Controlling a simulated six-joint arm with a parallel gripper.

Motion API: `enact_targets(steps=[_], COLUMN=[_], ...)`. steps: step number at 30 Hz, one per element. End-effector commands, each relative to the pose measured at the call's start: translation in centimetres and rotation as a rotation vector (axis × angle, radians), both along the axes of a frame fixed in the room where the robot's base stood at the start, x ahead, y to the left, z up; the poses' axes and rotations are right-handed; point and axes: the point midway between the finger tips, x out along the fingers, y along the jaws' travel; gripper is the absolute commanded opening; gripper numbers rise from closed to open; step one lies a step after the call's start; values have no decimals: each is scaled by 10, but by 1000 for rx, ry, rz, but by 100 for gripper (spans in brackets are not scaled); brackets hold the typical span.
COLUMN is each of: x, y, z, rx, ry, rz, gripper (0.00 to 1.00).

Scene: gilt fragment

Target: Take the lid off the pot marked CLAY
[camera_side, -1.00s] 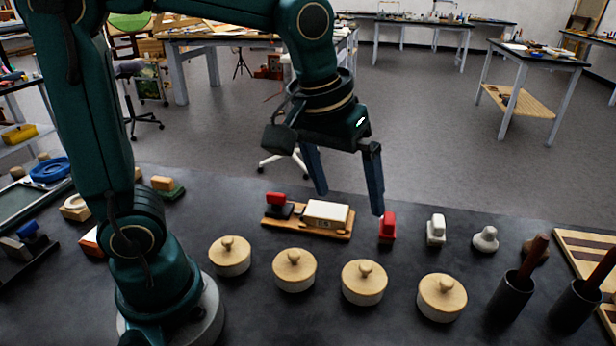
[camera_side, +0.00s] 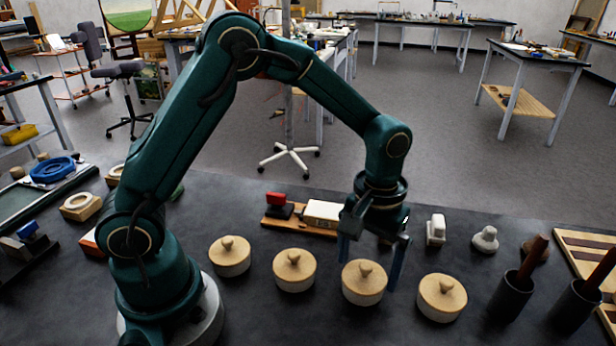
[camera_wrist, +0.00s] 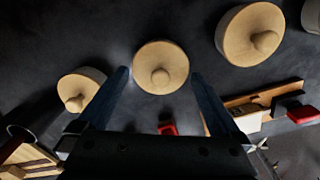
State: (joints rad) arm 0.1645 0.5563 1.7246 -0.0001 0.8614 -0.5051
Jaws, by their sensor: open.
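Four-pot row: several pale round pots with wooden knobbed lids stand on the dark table. From the left in the side view are the first (camera_side: 230,258), second (camera_side: 294,271), third (camera_side: 363,284) and fourth pot (camera_side: 441,299). All have their lids on. I cannot read a CLAY mark on any. My gripper (camera_side: 371,262) is open and empty, pointing down over the third pot. In the wrist view, the third pot's lid (camera_wrist: 160,67) shows between and just beyond the fingertips. The fourth pot (camera_wrist: 80,91) is left of them, the second (camera_wrist: 252,35) right.
Behind the pots is a wooden tray (camera_side: 283,222) with a red-handled stamp (camera_side: 276,199) and a white block (camera_side: 321,212). White pieces (camera_side: 436,230) stand right of my gripper. Dark cups (camera_side: 510,297) with brown handles stand at the right. A red piece (camera_wrist: 168,129) shows in the wrist view.

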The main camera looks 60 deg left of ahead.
Motion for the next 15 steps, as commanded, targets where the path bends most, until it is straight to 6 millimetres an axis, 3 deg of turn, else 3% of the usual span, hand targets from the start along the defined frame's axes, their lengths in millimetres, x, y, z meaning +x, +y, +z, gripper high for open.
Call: enact_targets(steps=[9, 14, 15], x=[0, 0, 0], y=[0, 0, 0], z=[-4, -4, -4], rx=[0, 0, 0], ry=[-1, -1, -1], rz=[0, 0, 0], gripper=[100, 39, 35])
